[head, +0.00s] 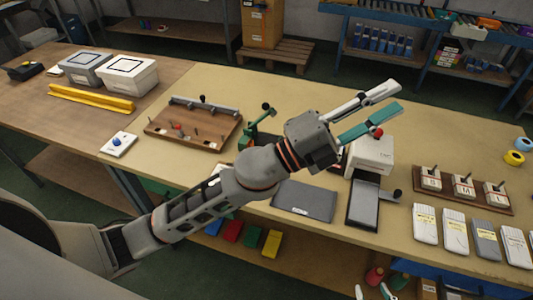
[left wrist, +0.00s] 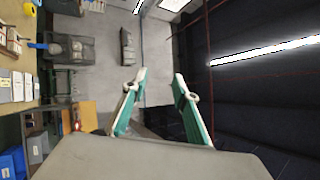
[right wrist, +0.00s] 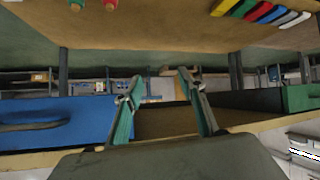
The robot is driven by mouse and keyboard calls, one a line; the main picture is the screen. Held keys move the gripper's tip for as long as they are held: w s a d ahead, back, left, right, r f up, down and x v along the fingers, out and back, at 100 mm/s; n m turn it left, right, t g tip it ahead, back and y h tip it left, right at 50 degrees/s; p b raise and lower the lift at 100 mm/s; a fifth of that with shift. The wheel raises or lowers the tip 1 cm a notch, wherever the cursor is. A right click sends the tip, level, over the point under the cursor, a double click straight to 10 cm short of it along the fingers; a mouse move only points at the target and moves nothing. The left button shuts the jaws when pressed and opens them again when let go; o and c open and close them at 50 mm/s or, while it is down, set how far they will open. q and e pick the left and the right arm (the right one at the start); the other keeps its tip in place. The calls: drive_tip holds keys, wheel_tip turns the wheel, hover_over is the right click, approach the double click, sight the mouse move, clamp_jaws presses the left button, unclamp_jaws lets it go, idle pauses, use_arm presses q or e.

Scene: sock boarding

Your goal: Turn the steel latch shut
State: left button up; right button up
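My left gripper (head: 398,95) is open and empty, high over the right half of the bench and pointing to the upper right. In the left wrist view its teal fingers (left wrist: 159,75) are apart with nothing between them. My right gripper (head: 372,290) is low at the bottom edge, in front of the bench; the right wrist view shows its fingers (right wrist: 154,84) apart and empty. I cannot surely identify the steel latch. A wooden board (head: 160,118) carries a grey metal bar (head: 215,108) and small knobs. Neither gripper touches it.
A white press-like box (head: 372,160) with a red knob and dark plate (head: 364,205) stands below my left gripper. A dark mat (head: 305,200) lies beside it. Labelled packs (head: 455,233) line the right front edge. A blue bin (right wrist: 60,120) sits beside my right gripper.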

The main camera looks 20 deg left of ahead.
use_arm(q)
drive_tip(key=s+d+f+m+g+y, duration=0.1)
drive_tip(key=s+d+f+m+g, duration=0.6)
drive_tip(key=m+g, duration=0.55)
drive_tip(key=w+a+f+m+g+y, duration=0.2)
drive_tip(key=a+f+m+g+y, duration=0.15)
drive_tip(key=f+y, duration=0.6)
drive_tip(key=w+a+f+n+t+y, duration=0.1)
drive_tip(key=w+a+y, duration=0.2)
drive_tip(key=a, duration=0.6)
drive_tip(key=w+a+f+n+t+y, duration=0.1)
drive_tip(key=w+a+n+y, duration=0.1)
drive_tip(key=w+a, duration=0.3)
drive_tip(key=w+a+f+n+t+y, duration=0.1)
drive_tip(key=w+a+y, duration=0.3)
drive_tip(key=a, duration=0.8)
drive_tip(key=shift+w+a+f+n+t, duration=0.15)
drive_tip(key=shift+a+f+n+t, duration=0.1)
drive_tip(key=shift+a+n+t, duration=0.1)
drive_tip(key=shift+f, duration=3.8)
clamp_jaws()
